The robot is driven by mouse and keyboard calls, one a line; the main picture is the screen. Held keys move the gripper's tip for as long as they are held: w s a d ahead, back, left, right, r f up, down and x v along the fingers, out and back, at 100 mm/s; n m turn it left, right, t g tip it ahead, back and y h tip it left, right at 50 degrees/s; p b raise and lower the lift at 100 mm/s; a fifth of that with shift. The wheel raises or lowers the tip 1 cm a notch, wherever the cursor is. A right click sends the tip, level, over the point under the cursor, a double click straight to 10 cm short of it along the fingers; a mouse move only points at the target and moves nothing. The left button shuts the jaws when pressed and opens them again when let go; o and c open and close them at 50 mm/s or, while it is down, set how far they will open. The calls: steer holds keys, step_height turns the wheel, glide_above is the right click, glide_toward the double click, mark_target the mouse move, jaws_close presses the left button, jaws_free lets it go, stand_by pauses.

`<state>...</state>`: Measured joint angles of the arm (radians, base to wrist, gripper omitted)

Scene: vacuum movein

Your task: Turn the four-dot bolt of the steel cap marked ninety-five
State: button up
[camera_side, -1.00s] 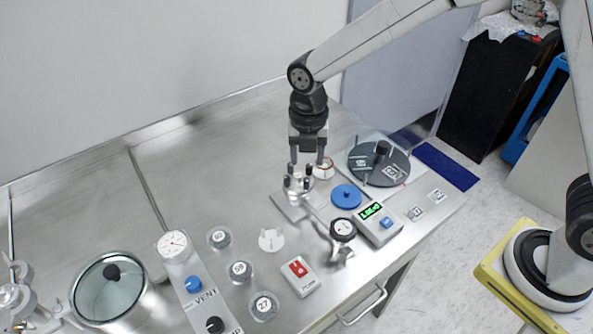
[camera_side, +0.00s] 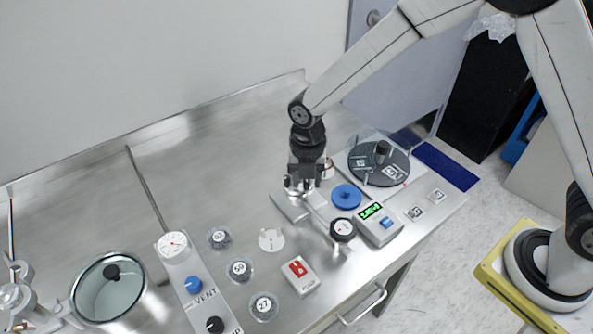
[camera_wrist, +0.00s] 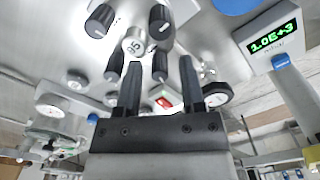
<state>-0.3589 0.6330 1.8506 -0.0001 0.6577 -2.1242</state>
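The steel cap marked 95 (camera_wrist: 135,42) shows near the top of the wrist view, ringed by black-knobbed bolts. One knob (camera_wrist: 100,20) is at upper left, one (camera_wrist: 160,22) at upper right, one (camera_wrist: 114,66) at lower left and one (camera_wrist: 160,66) at lower right. I cannot make out their dot counts. My gripper (camera_wrist: 161,64) is open, and the lower-right knob shows between its fingertips with gaps visible. In the side view my gripper (camera_side: 302,184) is down at the cap's knobs and hides much of the cap. I cannot tell whether a finger touches a knob.
A blue disc (camera_side: 346,196), a box with a green display (camera_side: 372,211) and a round gauge (camera_side: 343,230) stand close on the right. A dark turntable (camera_side: 365,163) is behind them. Several small marked caps (camera_side: 240,270) and a red-switch box (camera_side: 299,275) lie in front.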

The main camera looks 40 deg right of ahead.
jaws_close()
steer(key=shift+m, duration=1.5)
steer(key=shift+o, duration=1)
jaws_free()
steer(key=shift+r, duration=0.1)
steer(key=shift+r, duration=3.85)
